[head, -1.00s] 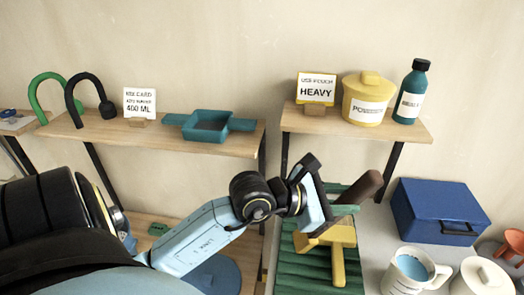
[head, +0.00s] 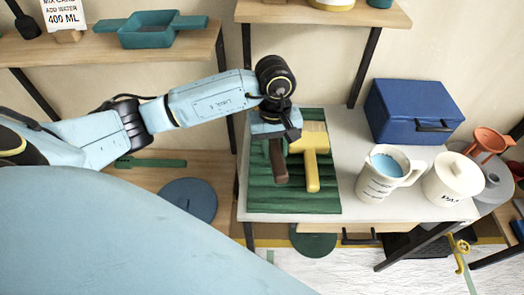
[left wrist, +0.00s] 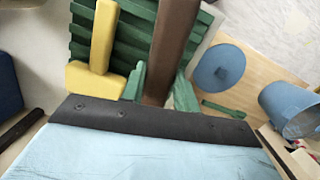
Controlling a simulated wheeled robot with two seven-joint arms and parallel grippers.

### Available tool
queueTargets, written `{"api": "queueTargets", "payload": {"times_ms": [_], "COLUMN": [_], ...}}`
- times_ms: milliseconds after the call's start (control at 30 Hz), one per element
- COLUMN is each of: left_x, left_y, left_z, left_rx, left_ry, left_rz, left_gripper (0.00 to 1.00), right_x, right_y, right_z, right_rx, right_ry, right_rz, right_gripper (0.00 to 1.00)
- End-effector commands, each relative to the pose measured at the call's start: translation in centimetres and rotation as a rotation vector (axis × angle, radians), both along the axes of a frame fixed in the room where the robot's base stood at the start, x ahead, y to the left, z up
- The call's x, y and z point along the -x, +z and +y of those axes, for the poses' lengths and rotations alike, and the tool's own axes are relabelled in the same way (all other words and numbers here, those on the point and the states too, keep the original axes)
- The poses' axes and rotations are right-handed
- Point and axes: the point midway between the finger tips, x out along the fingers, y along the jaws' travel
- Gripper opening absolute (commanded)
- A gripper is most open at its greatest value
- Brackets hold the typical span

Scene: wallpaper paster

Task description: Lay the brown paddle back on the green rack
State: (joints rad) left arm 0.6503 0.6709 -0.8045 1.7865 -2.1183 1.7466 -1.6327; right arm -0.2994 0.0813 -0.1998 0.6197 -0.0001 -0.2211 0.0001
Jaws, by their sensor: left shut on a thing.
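The brown paddle (head: 279,162) is in my left gripper (head: 277,138), over the left part of the green rack (head: 285,200) in the head view. In the left wrist view the brown paddle (left wrist: 174,45) runs up from between the green fingertips of my left gripper (left wrist: 160,88), which is shut on it. The ridged green rack (left wrist: 138,25) lies behind it there. I cannot tell whether the paddle touches the rack. The paddle's other end is hidden by the gripper. My right gripper is not in view.
A yellow tool (head: 312,165) lies on the rack, just right of the paddle. A shelf with a teal tray (head: 150,30) is at upper left.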

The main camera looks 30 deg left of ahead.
Motion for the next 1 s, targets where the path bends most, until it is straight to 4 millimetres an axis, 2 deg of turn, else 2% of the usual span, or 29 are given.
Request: {"api": "queueTargets", "payload": {"times_ms": [33, 200, 667, 1000], "left_x": [0.2, 0.4, 0.4, 0.4], "left_y": [-0.9, -1.3, -1.5, -4.1], "left_z": [1.6, 3.4, 3.5, 3.5], "left_rx": [-0.046, -0.094, -0.096, -0.095], "left_ry": [-0.062, -0.161, -0.170, -0.169], "left_rz": [-0.029, -0.078, -0.083, -0.082], "left_gripper": [0.00, 0.00, 0.00, 0.00], "right_x": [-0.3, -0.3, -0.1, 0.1], "right_y": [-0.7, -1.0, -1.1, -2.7], "right_z": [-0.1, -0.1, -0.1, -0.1], "right_rx": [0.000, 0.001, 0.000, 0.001], "right_ry": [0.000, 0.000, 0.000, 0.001], "right_rz": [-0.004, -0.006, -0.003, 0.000], "right_gripper": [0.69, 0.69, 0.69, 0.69]}}
